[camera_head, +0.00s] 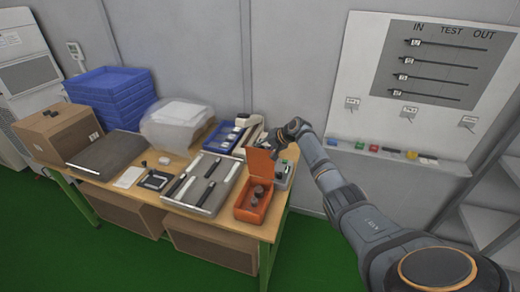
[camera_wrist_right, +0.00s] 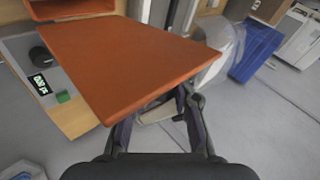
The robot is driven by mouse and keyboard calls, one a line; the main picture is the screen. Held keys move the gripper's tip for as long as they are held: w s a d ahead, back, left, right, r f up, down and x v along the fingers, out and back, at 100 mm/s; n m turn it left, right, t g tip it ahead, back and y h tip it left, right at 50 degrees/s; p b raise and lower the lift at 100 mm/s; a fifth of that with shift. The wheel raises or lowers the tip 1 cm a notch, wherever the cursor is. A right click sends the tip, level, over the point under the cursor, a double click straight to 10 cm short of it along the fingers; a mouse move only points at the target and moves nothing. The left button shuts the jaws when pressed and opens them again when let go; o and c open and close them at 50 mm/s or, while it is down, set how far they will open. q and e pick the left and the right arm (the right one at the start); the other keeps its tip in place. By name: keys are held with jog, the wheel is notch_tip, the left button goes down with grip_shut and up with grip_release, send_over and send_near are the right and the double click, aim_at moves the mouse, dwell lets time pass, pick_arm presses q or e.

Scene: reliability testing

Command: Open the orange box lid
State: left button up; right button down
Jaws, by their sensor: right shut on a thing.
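The orange box (camera_head: 242,213) stands at the right front corner of the table, with dark round pieces (camera_head: 257,195) inside. Its orange lid (camera_head: 261,167) is raised, standing roughly upright at the box's back edge. My right gripper (camera_head: 279,138) is at the lid's upper edge, partly hidden behind it. In the right wrist view the lid (camera_wrist_right: 125,62) fills the middle, in front of the fingers (camera_wrist_right: 158,112); their tips are hidden by it. The gripper is shut on the lid. My left gripper is in neither view.
A grey device (camera_head: 284,176) stands right behind the box. A grey tray with dark bars (camera_head: 222,191) lies to its left. A blue bin (camera_head: 222,138), blue crates (camera_head: 112,92) and a cardboard box (camera_head: 58,132) stand further left. The wall board (camera_head: 365,60) is behind my arm.

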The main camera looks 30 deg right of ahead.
jog(key=shift+r, duration=0.1)
dwell(0.5)
jog(key=c, duration=1.1)
grip_release()
jog(key=shift+s, duration=0.1)
jog(key=v, duration=1.2)
jog(key=shift+a, duration=0.1)
